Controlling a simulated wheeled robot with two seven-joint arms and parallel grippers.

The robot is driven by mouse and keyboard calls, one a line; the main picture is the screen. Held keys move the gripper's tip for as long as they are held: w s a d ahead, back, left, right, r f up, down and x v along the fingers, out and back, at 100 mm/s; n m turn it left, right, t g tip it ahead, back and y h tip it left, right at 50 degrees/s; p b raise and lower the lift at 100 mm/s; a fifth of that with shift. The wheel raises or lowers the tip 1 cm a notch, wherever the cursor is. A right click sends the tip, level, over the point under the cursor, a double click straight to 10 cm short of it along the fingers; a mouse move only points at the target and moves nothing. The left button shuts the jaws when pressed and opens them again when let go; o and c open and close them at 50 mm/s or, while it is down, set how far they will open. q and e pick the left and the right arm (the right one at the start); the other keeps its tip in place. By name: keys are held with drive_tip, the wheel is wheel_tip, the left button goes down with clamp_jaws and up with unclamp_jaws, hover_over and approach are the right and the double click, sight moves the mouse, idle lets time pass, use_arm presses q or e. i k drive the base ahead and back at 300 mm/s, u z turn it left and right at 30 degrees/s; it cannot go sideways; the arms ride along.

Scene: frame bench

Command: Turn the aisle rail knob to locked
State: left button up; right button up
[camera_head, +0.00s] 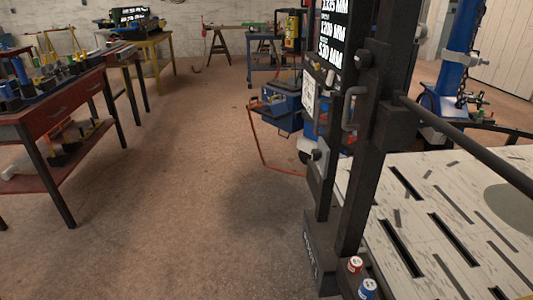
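A dark upright post (366,175) stands at the near corner of the frame bench, whose pale slotted top (450,235) fills the lower right. A dark rail (470,144) runs from this post to the right edge. A small grey knob-like part (316,154) sits on a dark bracket left of the post. A dark round part (365,59) shows higher up on the post. I cannot tell which of these is the aisle rail knob, or whether it is locked. Neither gripper is in view.
A red workbench (50,112) with tools stands at the left. The concrete floor (190,200) between it and the post is clear. A blue box (283,103) and an orange hose (262,145) are behind the post. Red (355,264) and blue (367,288) can-like items sit at the post's base.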

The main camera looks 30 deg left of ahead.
sight(315, 155)
drive_tip(key=u, duration=1.55)
drive_tip(key=i, duration=3.85)
drive_tip(key=z, duration=3.45)
